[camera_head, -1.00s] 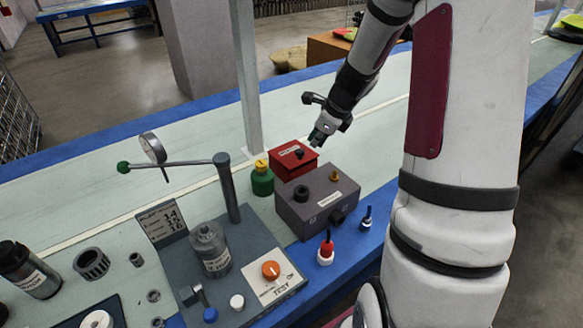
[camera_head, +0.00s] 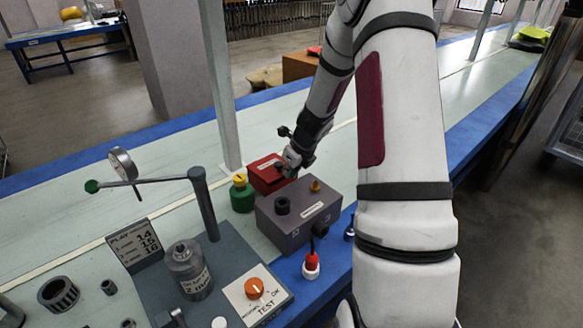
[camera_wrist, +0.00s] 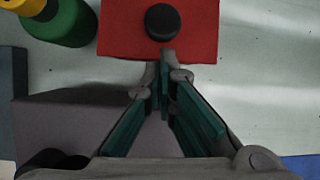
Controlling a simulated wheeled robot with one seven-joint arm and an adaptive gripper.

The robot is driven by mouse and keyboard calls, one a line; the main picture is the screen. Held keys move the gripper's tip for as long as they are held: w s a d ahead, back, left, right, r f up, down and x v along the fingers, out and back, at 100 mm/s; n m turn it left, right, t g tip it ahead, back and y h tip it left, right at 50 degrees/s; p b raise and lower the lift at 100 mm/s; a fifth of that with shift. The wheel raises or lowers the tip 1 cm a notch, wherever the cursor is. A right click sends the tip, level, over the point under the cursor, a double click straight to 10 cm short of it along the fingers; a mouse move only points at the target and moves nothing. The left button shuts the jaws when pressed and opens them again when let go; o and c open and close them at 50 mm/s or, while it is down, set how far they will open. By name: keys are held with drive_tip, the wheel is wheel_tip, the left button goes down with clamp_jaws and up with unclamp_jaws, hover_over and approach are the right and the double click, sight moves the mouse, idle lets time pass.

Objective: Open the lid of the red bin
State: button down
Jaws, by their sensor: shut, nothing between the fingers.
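The red bin (camera_head: 263,181) stands on the bench behind the grey-purple box. Its flat red lid (camera_wrist: 120,30) carries a round black knob (camera_wrist: 163,22) and looks closed. My gripper (camera_head: 291,169) is at the bin's right side in the head view and hides part of it. In the wrist view my gripper (camera_wrist: 167,58) points at the lid, its fingertips together just short of the knob and over the lid's near edge. The fingers are shut with nothing between them. I cannot tell whether they touch the lid.
The grey-purple box (camera_head: 290,222) stands in front of the bin. A green container with a yellow top (camera_head: 242,195) is close on the left. A post (camera_head: 221,100) rises behind. The test stand (camera_head: 205,255) is at the front left. The bench beyond the bin is clear.

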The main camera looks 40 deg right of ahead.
drive_tip(key=shift+w+f, duration=0.15)
drive_tip(key=shift+f, duration=0.15)
drive_tip(key=shift+r+p, duration=0.15)
drive_tip(key=shift+p, duration=0.15)
drive_tip(key=shift+r+p, duration=0.25)
drive_tip(key=shift+p, duration=0.45)
